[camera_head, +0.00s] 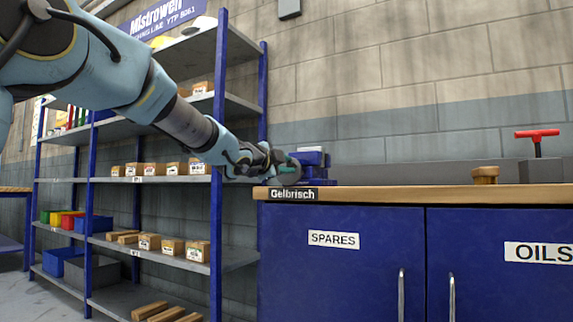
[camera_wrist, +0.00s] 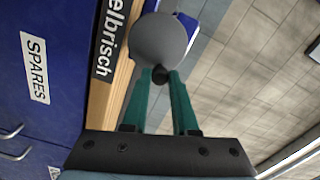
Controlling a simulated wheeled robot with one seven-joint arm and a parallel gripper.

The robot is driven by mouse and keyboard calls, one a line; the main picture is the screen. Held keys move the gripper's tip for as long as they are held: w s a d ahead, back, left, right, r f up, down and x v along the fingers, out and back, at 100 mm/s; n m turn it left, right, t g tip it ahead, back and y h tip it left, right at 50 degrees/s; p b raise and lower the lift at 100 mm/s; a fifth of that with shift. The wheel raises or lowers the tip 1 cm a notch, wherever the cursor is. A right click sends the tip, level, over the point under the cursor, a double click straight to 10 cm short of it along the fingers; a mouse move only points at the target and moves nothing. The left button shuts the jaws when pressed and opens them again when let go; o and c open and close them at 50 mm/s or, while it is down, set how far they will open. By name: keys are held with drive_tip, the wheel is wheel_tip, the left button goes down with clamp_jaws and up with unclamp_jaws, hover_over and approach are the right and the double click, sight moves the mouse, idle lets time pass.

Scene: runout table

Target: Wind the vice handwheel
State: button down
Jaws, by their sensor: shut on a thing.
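The blue vice (camera_head: 313,158) stands at the left end of the wooden bench top, and part of it shows in the wrist view (camera_wrist: 186,22). Its grey round handwheel (camera_wrist: 162,38) faces my gripper; in the head view the wheel (camera_head: 289,177) is small and partly covered by my gripper. My gripper (camera_wrist: 160,76) has two green fingers closed on a small dark knob (camera_wrist: 160,73) at the wheel's near edge. The fingertips touch the knob from both sides. The rest of the vice is hidden behind the wheel and my gripper.
The bench top (camera_head: 400,192) lies over blue cupboards (camera_head: 342,260) marked SPARES and OILS. A Gelbrisch plate (camera_head: 293,194) is on its front edge. A red T-handle (camera_head: 537,134) and a brown round piece (camera_head: 485,174) are farther right. Shelving (camera_head: 217,130) stands left.

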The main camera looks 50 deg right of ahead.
drive_tip(key=n+p, duration=0.1)
drive_tip(key=r+n+p, duration=0.1)
drive_tip(key=shift+w+a+n, duration=0.1)
drive_tip(key=shift+w+n, duration=0.1)
drive_tip(key=shift+n, duration=0.2)
drive_tip(key=shift+w+r+n+p, duration=0.15)
drive_tip(key=shift+n+p, duration=0.7)
drive_tip(key=shift+p, duration=0.1)
drive_tip(key=shift+w+r+n+p, duration=0.15)
drive_tip(key=shift+n+p, duration=0.7)
drive_tip(key=shift+p, duration=0.1)
